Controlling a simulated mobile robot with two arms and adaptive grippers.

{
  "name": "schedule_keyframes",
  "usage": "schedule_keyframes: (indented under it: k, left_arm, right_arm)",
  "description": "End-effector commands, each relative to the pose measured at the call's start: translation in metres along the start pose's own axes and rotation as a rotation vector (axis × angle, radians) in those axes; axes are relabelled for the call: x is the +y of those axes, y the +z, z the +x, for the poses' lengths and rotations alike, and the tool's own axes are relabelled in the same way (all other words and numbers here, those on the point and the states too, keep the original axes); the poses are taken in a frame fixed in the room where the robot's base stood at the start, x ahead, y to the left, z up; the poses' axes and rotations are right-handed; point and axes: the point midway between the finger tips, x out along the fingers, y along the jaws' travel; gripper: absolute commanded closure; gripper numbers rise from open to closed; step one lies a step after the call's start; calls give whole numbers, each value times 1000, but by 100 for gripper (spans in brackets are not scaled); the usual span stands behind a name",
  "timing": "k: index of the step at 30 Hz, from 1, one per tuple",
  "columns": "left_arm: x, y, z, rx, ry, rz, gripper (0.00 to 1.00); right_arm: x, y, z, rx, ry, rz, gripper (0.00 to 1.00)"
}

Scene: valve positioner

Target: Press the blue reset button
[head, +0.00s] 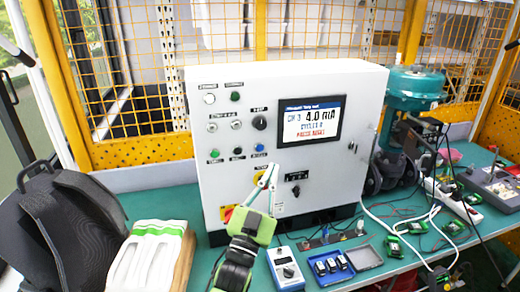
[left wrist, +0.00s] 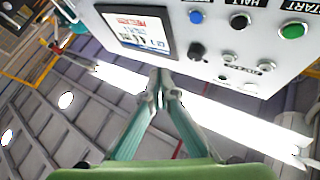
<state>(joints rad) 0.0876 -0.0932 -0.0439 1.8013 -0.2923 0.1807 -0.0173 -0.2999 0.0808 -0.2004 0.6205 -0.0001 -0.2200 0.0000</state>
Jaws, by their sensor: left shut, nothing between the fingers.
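The blue button (head: 259,147) is on the front of a white control cabinet (head: 215,190), at the right end of the lower button row, below a black knob. It also shows near the top of the left wrist view (left wrist: 196,17), next to a black button and a green one. My left gripper (head: 271,168) is shut and empty, its tips just below and right of the blue button in the head view. In the left wrist view the shut tips (left wrist: 160,78) appear apart from the button, which is not covered. My right gripper is not in view.
A lit screen (head: 312,121) is right of the buttons. A green button (head: 214,153) and black button (head: 237,152) sit left of the blue one. On the green bench are a blue meter (head: 285,270), a parts tray (head: 330,266) and cables. A teal valve actuator (head: 412,90) stands right.

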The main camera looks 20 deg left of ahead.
Motion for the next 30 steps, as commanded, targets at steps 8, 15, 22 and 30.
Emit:
schedule_keyframes:
  k: [8, 15, 22, 30]
  left_arm:
    - [-5, 6, 7, 1, 0, 2, 100]
    - [-21, 24, 29, 1, 1, 3, 100]
    - [-36, 39, 49, -1, 1, 2, 100]
    - [-44, 45, 61, -1, 0, 0, 100]
  right_arm:
    - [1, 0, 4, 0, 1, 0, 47]
    - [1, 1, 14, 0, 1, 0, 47]
    - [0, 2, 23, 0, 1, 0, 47]
    - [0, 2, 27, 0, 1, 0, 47]
